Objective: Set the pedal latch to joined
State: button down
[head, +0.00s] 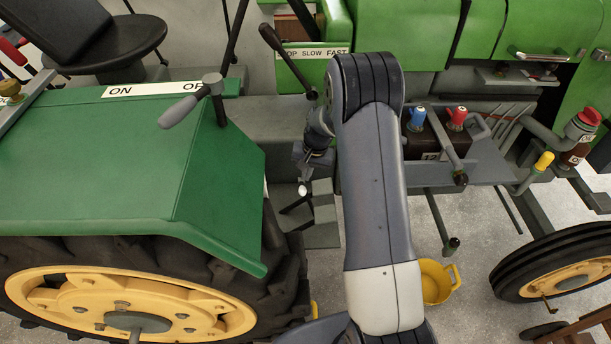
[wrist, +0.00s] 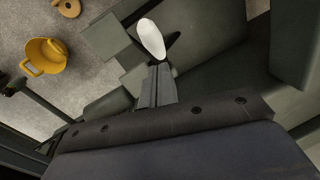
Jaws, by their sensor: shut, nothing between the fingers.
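Two grey pedal plates show in the wrist view, one farther left (wrist: 110,36) and one (wrist: 133,79) nearer my fingers. A white rounded tab (wrist: 151,39), perhaps the latch handle, stands by them; which way the latch is set I cannot tell. The tab also shows as a small white spot in the head view (head: 302,190), just below my gripper (head: 304,176). My gripper's fingers (wrist: 158,72) are shut with nothing between them, their tips close below the tab in the wrist view. Whether they touch it I cannot tell. My arm hides part of the footwell in the head view.
The green fender (head: 120,160) and rear wheel (head: 120,305) lie left of my gripper. A black lever (head: 288,60) rises above it. A shelf with blue and red knobs (head: 456,117) is at right. A yellow bucket (head: 437,282) stands on the floor.

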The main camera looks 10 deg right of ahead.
jog(key=shift+s+a+f, duration=0.35)
jog(key=shift+s+f, duration=0.15)
jog(key=shift+f, duration=0.1)
jog(key=shift+s+f, duration=0.1)
jog(key=shift+f, duration=0.05)
jog(key=s+f+t+b, duration=0.1)
jog(key=b, duration=0.2)
jog(key=f+t+b, duration=0.1)
jog(key=b, duration=0.2)
jog(key=s+f+t+b, duration=0.1)
jog(key=b, duration=0.3)
jog(key=shift+s+a+h, duration=0.25)
jog(key=shift+s+h, duration=0.05)
jog(key=shift+s+a+f+n+t+h+b, duration=0.1)
jog(key=shift+s+f+t+b, duration=0.45)
jog(key=shift+b, duration=1.6)
jog(key=shift+s+a+f+n+t+h+b, duration=0.1)
jog(key=shift+s+f+t+b, duration=0.4)
jog(key=shift+b, duration=1.6)
jog(key=shift+s+a+f+n+t+h+b, duration=0.15)
jog(key=shift+f+t+b, duration=0.65)
jog(key=shift+b, duration=1.35)
jog(key=shift+s+d+f+g, duration=0.1)
jog(key=shift+s+f+g, duration=0.15)
jog(key=shift+f, duration=0.15)
